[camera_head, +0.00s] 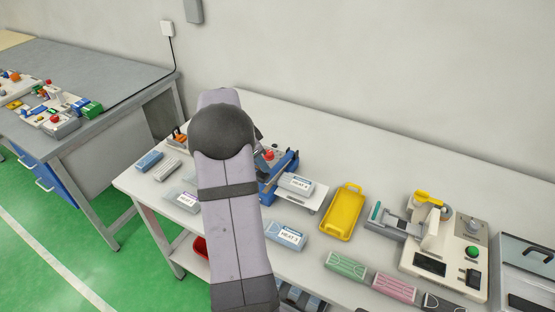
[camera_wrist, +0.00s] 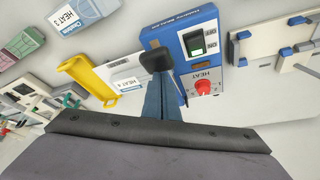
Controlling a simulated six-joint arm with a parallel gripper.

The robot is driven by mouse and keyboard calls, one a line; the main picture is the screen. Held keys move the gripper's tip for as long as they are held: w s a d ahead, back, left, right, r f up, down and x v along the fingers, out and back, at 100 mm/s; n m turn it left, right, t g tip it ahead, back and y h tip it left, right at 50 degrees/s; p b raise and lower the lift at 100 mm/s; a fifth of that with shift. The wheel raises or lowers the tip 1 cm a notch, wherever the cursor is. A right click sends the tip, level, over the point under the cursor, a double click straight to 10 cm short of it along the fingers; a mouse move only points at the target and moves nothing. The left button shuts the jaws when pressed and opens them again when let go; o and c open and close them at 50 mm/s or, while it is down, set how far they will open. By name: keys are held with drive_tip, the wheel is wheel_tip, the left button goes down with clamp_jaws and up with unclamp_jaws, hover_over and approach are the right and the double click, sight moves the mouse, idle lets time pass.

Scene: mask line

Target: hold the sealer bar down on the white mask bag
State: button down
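In the head view the sealer (camera_head: 283,168) stands partly behind my arm. Its blue bar (camera_wrist: 172,95) runs up from my gripper's dark body (camera_wrist: 160,135), with a black end piece above it. A pale bag labelled HEAT 4 (camera_head: 297,184) lies at the sealer on a white shelf; it also shows in the wrist view (camera_wrist: 128,84). I cannot tell whether the bar presses on it. My fingers are not clearly distinguishable, and my arm hides them in the head view.
A yellow tray (camera_head: 343,211) lies right of the sealer. Green (camera_head: 346,266) and pink (camera_head: 394,288) mask packs lie near the front edge. A beige machine (camera_head: 443,260) stands at right. Several small bags lie left of my arm.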

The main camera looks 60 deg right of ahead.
drive_tip(key=shift+a+f+b, duration=0.2)
drive_tip(key=shift+f+b, duration=0.5)
drive_tip(key=shift+f, duration=0.1)
drive_tip(key=shift+a+f+b, duration=0.15)
drive_tip(key=shift+f+b, duration=0.5)
drive_tip(key=shift+f, duration=0.15)
drive_tip(key=shift+s+a+f, duration=0.15)
drive_tip(key=shift+f, duration=0.05)
idle(2.7)
drive_tip(key=shift+d+r+p, duration=0.3)
drive_tip(key=shift+r+p, duration=0.7)
drive_tip(key=shift+r, duration=0.5)
drive_tip(key=shift+d+r+p, duration=0.25)
drive_tip(key=shift+r+p, duration=0.8)
drive_tip(key=shift+r, duration=0.45)
drive_tip(key=shift+d+r+p, duration=0.3)
drive_tip(key=shift+r+p, duration=0.7)
drive_tip(key=shift+r, duration=0.5)
drive_tip(key=shift+r, duration=0.1)
wheel_tip(320, 180, up, 5)
drive_tip(key=p, duration=0.3)
hover_over(261, 174)
drive_tip(key=d, duration=0.2)
drive_tip(key=shift+a, duration=0.15)
